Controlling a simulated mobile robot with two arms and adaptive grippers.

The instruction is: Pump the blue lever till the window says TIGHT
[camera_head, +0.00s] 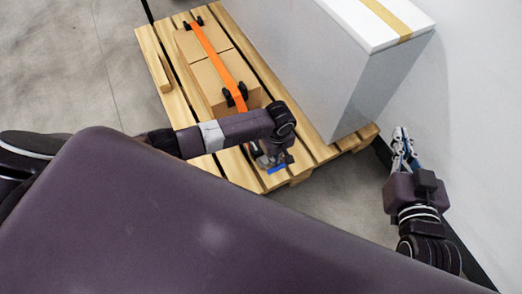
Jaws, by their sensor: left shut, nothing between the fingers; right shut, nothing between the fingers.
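The blue lever (277,169) shows as a small blue piece at the front edge of the wooden pallet (240,172). An orange strap (215,55) runs over the cardboard boxes (208,70) down towards it. My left arm reaches across above the lever, and my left gripper (283,158) is shut with nothing in it, close by the lever. The wrist hides most of that gripper, and I cannot tell whether it touches the lever. The window and its wording cannot be made out. My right gripper (403,143) is shut and empty, off the pallet at the right.
A large white box (330,65) with a tan stripe on top stands on the pallet's right part. A white wall (470,130) rises close to my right gripper. Bare concrete floor (335,195) lies in front of the pallet and at the left.

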